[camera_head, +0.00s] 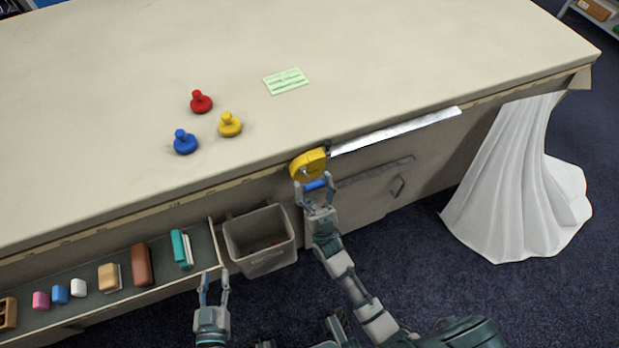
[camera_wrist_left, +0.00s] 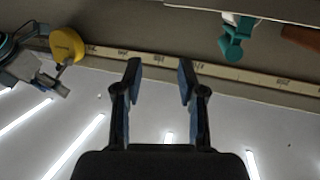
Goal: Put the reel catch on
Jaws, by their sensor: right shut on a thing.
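The yellow reel (camera_head: 306,164) is at the table's front edge, with a pale silver strip (camera_head: 400,131) running from it to the right along the edge. My right gripper (camera_head: 314,182) is shut on the reel's near side; a blue piece (camera_head: 316,185) shows between its fingers. I cannot tell whether this piece is the catch. The reel also shows at upper left in the left wrist view (camera_wrist_left: 66,42). My left gripper (camera_head: 214,279) is open and empty, low and left of the reel; its spread fingers show in the left wrist view (camera_wrist_left: 159,68).
Red (camera_head: 201,103), blue (camera_head: 185,143) and yellow (camera_head: 229,125) knobbed pieces and a green card (camera_head: 286,81) lie on the table (camera_head: 420,45). A grey bin (camera_head: 261,262) hangs below the edge. A shelf (camera_head: 205,246) holds several small items. White cloth (camera_head: 520,180) drapes at right.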

